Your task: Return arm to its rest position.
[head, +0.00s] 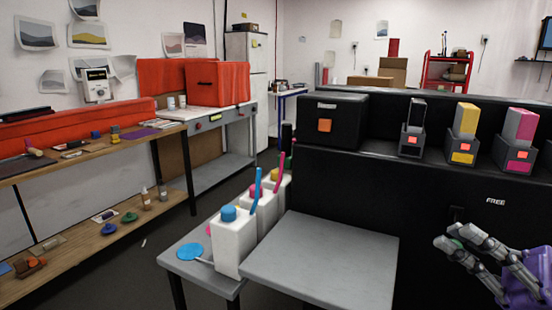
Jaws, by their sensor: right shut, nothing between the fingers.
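My right gripper (447,237) shows at the lower right, with grey jointed fingers on a purple body. Its fingers point left, in front of the black machine's front face (350,190). It is shut and empty, and I see no object touching it. Part of its body is cut off by the picture's right edge. My left gripper is not in view.
A grey tabletop (320,260) lies left of the gripper. White bottles stand beside it, the nearest with a blue cap (229,213). Cartridges in black holders, one yellow (466,118) and one pink (520,125), stand on the machine. Wooden shelves (90,250) line the left.

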